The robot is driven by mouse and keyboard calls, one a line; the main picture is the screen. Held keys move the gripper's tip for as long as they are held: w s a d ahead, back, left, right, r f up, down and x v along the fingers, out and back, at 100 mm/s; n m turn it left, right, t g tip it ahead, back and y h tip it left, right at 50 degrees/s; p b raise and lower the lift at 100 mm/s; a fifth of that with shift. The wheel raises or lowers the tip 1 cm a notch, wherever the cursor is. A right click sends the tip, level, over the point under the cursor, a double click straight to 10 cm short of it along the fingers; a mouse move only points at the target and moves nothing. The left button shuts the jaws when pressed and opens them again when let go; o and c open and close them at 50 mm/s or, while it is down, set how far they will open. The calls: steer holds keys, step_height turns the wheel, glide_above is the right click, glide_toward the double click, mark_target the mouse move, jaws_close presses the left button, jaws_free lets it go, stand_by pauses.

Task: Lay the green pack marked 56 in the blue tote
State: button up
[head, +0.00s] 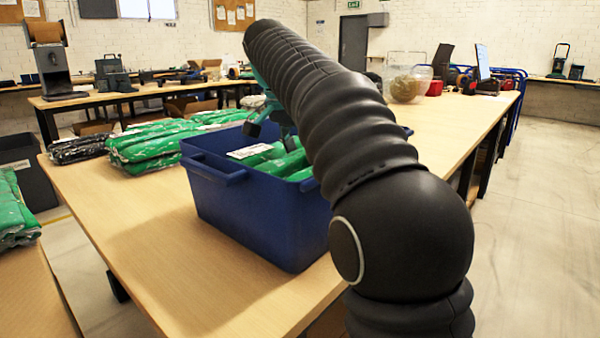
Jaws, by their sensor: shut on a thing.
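The blue tote (265,215) stands on the wooden table in the head view. Green packs (262,153) with white labels lie inside it, below its rim. My gripper (266,122), partly seen as teal and dark parts behind my black arm, is over the tote's far side, just above these packs. It is shut on a green pack, but my arm hides most of the grip. The labels are too small to read, so I cannot tell which pack is marked 56.
A pile of green packs (150,148) lies on the table left of the tote, beside dark packs (78,149). More green packs (14,212) are at the left edge. A clear container (405,85) stands farther back. The table's front left is bare.

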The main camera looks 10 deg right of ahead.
mark_target(300, 166)
steer(key=shift+f+b, duration=0.5)
steer(key=shift+f, duration=1.4)
steer(key=shift+f, duration=0.1)
steer(key=o, duration=1.3)
steer(key=p+v, duration=0.3)
steer(key=v, duration=0.9)
steer(key=shift+p, duration=0.35)
